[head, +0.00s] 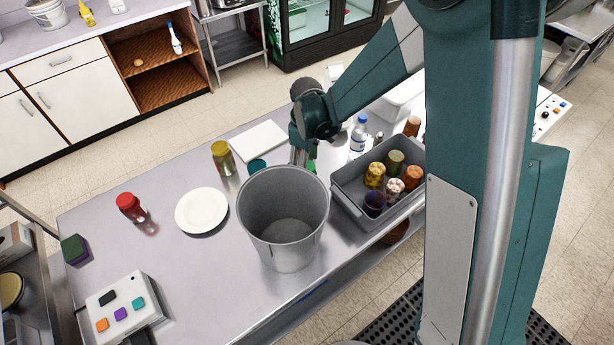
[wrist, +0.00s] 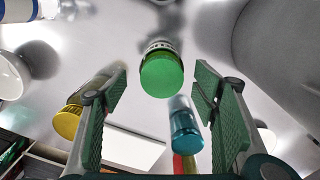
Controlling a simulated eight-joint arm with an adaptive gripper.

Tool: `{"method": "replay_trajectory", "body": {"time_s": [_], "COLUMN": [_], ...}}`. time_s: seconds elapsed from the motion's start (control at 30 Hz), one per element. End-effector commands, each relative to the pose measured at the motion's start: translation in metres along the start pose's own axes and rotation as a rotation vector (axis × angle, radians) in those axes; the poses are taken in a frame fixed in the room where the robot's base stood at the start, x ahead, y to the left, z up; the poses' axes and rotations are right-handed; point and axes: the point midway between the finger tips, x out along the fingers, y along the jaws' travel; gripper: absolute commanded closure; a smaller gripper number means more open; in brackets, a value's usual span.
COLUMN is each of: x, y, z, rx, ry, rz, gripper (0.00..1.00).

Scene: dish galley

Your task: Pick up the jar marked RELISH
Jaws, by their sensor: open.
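A jar with a bright green lid (wrist: 162,74) stands between and ahead of my open fingers in the wrist view. Its label shows only as a thin strip, and I cannot read RELISH on it. In the head view a bit of green (head: 312,166) shows just behind the bucket. My gripper (head: 299,156) points down there, its tips partly hidden by the bucket rim. In the wrist view my gripper (wrist: 161,70) is open and empty, with the green lid apart from both pads. A teal-lidded jar (wrist: 184,124) stands close by the right finger, and a yellow-lidded jar (wrist: 68,122) is outside the left finger.
A grey bucket (head: 285,214) stands in front of my gripper. A grey tub (head: 352,205) with several jars is to its right.

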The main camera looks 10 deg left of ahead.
Motion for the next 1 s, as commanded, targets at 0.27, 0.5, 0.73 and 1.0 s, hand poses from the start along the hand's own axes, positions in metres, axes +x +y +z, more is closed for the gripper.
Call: {"method": "replay_trajectory", "body": {"time_s": [0.27,0.5,0.73,1.0], "x": [0.015,0.025,0.025,0.032], "y": [0.000,0.000,0.000,-0.001], "z": [0.000,0.000,0.000,0.001], "rx": [0.000,0.001,0.001,0.001], "ry": [0.000,0.000,0.000,0.000], "rz": [0.000,0.000,0.000,0.000], "gripper": [0.41,0.41,0.41,0.41]}}
